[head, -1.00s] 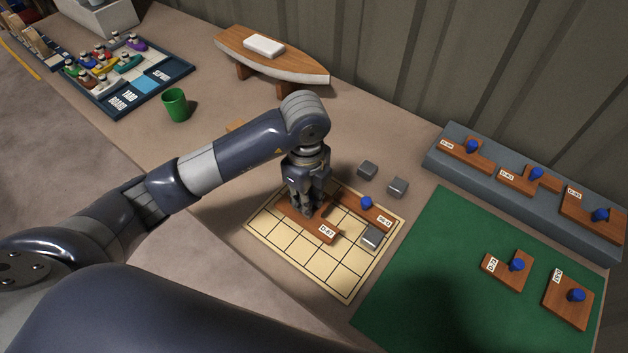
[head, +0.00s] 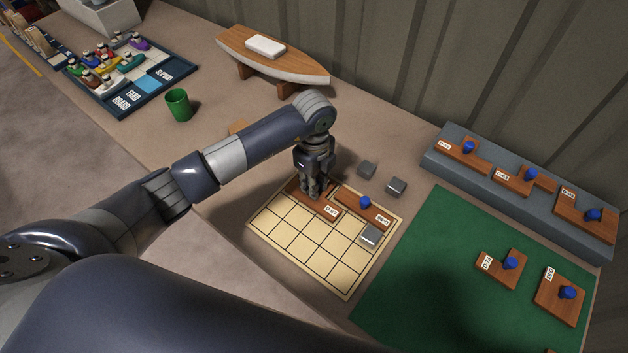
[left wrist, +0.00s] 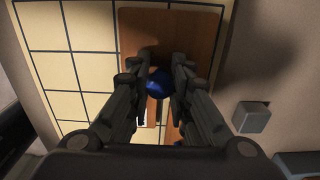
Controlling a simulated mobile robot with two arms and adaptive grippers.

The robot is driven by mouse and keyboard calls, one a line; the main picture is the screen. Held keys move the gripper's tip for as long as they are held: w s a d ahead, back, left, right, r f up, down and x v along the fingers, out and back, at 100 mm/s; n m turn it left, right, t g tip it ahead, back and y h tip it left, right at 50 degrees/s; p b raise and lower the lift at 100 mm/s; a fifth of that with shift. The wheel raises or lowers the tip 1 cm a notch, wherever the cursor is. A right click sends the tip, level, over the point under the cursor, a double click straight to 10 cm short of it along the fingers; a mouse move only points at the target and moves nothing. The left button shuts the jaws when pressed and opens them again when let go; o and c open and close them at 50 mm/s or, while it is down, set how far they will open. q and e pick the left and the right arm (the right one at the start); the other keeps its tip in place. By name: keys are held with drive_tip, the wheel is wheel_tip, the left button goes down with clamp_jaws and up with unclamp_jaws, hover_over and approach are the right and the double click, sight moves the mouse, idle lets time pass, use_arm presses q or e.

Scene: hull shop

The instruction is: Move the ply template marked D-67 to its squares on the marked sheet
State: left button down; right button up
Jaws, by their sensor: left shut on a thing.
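The ply template marked D-67 (head: 325,208) is a brown piece at the far corner of the marked sheet (head: 299,247). My left gripper (head: 312,192) points down over it and is shut on its blue knob (left wrist: 159,83), which shows between the fingers in the left wrist view. Whether the template touches the sheet I cannot tell. Another brown template (head: 350,199) with a blue knob lies on the sheet just right of it. A grey block (head: 370,235) sits on the sheet's right side. My right gripper is not in view.
Two grey blocks (head: 367,169) (head: 396,187) stand behind the sheet. A green mat (head: 420,270) holds templates at the right, and a grey ledge (head: 436,165) behind it holds more.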

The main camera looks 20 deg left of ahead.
use_arm(q)
drive_tip(key=shift+f, duration=0.1)
drive_tip(key=c, duration=1.5)
unclamp_jaws()
drive_tip(key=shift+o, duration=0.2)
wheel_tip(320, 180, up, 12)
drive_tip(key=b, duration=0.2)
